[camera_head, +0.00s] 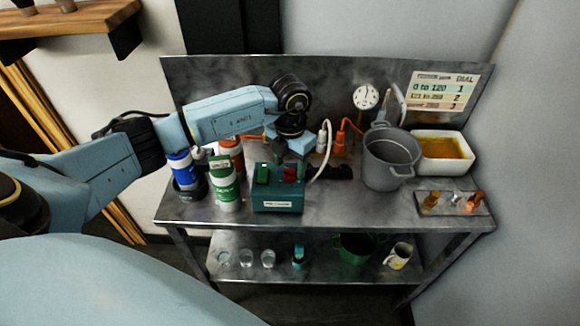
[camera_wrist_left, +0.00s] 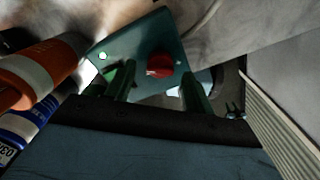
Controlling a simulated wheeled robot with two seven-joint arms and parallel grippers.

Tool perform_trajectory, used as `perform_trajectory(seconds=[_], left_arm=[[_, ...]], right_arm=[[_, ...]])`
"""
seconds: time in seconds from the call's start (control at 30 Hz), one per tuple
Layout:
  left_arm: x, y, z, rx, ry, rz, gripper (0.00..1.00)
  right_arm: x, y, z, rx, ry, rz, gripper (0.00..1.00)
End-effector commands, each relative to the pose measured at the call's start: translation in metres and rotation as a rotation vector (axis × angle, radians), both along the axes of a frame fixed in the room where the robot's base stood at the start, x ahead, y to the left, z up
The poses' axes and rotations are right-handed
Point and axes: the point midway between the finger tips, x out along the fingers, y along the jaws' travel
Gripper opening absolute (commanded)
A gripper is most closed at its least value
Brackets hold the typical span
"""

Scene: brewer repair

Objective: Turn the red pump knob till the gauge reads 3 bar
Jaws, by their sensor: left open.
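The red pump knob (camera_head: 291,173) is on a green box (camera_head: 278,201) standing on the metal bench. In the left wrist view the red knob (camera_wrist_left: 159,65) shows ahead of and between the two green fingers. My left gripper (camera_head: 288,159) points down just above the box; in the left wrist view my left gripper (camera_wrist_left: 157,74) is open with a gap around the knob. Whether a finger touches the knob I cannot tell. The round white gauge (camera_head: 366,96) is on the back panel; its reading is too small to make out. My right gripper is not in view.
A green-and-white bottle (camera_head: 226,188), a blue bottle (camera_head: 183,170) and an orange one stand left of the box. A grey bucket (camera_head: 391,160), a white tray (camera_head: 467,165) and a dial chart (camera_head: 443,91) are to the right. Cables run behind the box.

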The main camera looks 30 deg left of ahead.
Motion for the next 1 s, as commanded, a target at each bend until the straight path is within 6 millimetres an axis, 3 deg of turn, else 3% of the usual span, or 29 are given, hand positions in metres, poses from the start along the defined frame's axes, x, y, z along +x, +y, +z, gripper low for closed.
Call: perform_trajectory(seconds=[0.2,0.5,0.83,1.0], left_arm=[[0.000,0.000,-0.018,0.000,0.000,0.000,0.53],[0.000,0.000,-0.020,0.000,-0.001,-0.001,0.53],[0.000,0.000,-0.020,0.000,-0.001,0.000,0.10],[0.000,0.000,-0.019,0.000,-0.001,0.037,0.09]], right_arm=[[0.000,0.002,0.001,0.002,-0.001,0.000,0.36],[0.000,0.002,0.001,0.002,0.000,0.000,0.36],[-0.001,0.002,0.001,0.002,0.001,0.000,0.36],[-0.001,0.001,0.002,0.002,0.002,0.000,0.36]])
